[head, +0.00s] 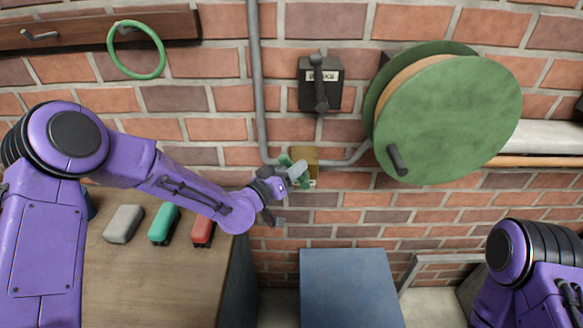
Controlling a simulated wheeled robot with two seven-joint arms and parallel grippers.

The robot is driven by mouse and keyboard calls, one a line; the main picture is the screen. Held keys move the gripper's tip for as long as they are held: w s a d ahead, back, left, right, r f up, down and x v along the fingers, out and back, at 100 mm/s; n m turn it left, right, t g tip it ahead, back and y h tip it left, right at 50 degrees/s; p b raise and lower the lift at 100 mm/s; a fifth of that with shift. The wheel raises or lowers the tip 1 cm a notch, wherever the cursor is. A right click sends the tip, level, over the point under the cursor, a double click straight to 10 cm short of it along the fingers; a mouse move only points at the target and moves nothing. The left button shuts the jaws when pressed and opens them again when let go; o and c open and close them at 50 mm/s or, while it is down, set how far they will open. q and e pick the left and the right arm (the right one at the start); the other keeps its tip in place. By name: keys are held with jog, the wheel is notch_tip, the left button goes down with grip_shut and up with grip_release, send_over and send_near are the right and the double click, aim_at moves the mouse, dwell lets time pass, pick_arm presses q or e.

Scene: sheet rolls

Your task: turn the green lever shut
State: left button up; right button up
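The green lever (286,160) is on a brass-coloured valve body (306,157) on the pipe low on the brick wall. Parts of its green handle show at upper left and lower right of a grey piece that crosses in front of it. My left gripper (284,187) is right at the lever, reaching in from the left and covering part of it. Whether its fingers touch or grip the lever is too small to tell. My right arm shows at the lower right edge, but its gripper is out of view.
A grey pipe (255,80) runs down the wall to the valve. A dark switch box (320,85) and a large green reel (450,120) are above. A wooden table (150,270) with several small blocks stands left; a blue box top (348,285) is below.

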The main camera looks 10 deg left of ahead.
pick_arm(q)
grip_shut()
notch_tip(320, 180, down, 6)
jog(key=a+n+t+y+b, duration=0.3)
jog(key=n+t+b, duration=0.4)
jog(key=n+b, duration=0.6)
jog(key=shift+s+r+t+b, duration=0.25)
jog(key=shift+t+b, duration=0.15)
jog(key=shift+b, duration=5.5)
jog(key=shift+o, duration=1.2)
grip_release()
jog(key=shift+r, duration=0.1)
